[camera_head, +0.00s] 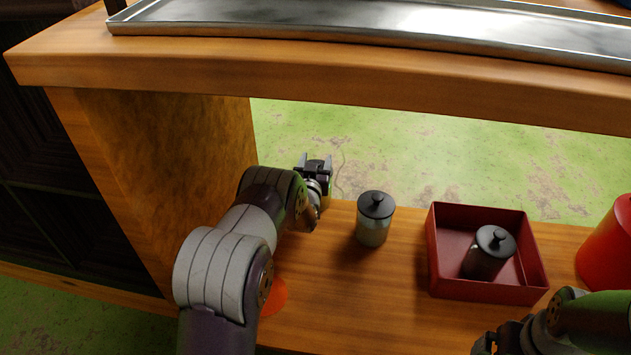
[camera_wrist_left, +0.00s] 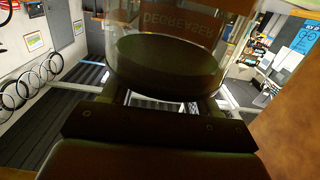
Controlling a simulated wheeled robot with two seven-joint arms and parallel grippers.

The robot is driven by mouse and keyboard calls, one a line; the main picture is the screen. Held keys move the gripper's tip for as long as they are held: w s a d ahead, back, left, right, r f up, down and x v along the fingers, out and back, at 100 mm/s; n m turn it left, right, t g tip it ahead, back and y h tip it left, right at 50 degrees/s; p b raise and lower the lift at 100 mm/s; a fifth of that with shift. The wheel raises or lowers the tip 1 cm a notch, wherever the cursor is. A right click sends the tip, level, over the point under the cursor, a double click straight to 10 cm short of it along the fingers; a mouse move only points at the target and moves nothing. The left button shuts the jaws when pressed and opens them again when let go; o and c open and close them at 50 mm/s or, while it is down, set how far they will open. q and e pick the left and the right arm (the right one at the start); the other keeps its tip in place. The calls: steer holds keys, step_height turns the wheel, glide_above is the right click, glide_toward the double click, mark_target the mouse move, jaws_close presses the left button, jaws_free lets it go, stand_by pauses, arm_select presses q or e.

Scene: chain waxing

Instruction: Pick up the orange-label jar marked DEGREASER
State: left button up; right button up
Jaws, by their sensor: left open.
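In the left wrist view a glass jar (camera_wrist_left: 168,68) with an orange-brown label and the flipped word DEGREASER fills the top middle, close in front of my left gripper (camera_wrist_left: 163,104). Whether the fingers touch it I cannot tell. In the head view my left gripper (camera_head: 317,165) is open at the far edge of the lower wooden shelf. A glass jar with a black knobbed lid (camera_head: 373,222) stands upright to its right; its label is not readable. My right gripper (camera_head: 503,341) is partly visible at the bottom right.
The red tray (camera_head: 437,272) sits on the shelf (camera_head: 330,295), with a red container (camera_head: 608,248) to its right. An orange object (camera_head: 273,297) is partly hidden by my left arm. The upper board (camera_head: 330,80) with a metal tray (camera_head: 330,22) overhangs beyond. A wooden side panel (camera_head: 165,170) stands left.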

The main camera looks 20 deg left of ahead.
arm_select(q)
steer(key=shift+w+a+f, duration=0.15)
steer(key=shift+w+f, duration=0.05)
steer(key=shift+w, duration=0.35)
steer(key=shift+w+r, duration=0.1)
steer(key=shift+r, duration=0.1)
steer(key=c, duration=1.1)
arm_select(e)
steer(key=shift+f, duration=0.35)
arm_select(q)
step_height(320, 180, up, 5)
steer(key=p, duration=0.4)
steer(key=shift+r, duration=0.1)
steer(key=w+d+r+p, duration=0.2)
steer(key=d+r+p, duration=0.3)
steer(key=d, duration=0.6)
steer(key=shift+d+r, duration=0.25)
steer(key=shift+r, duration=0.1)
arm_select(e)
step_height(320, 180, up, 9)
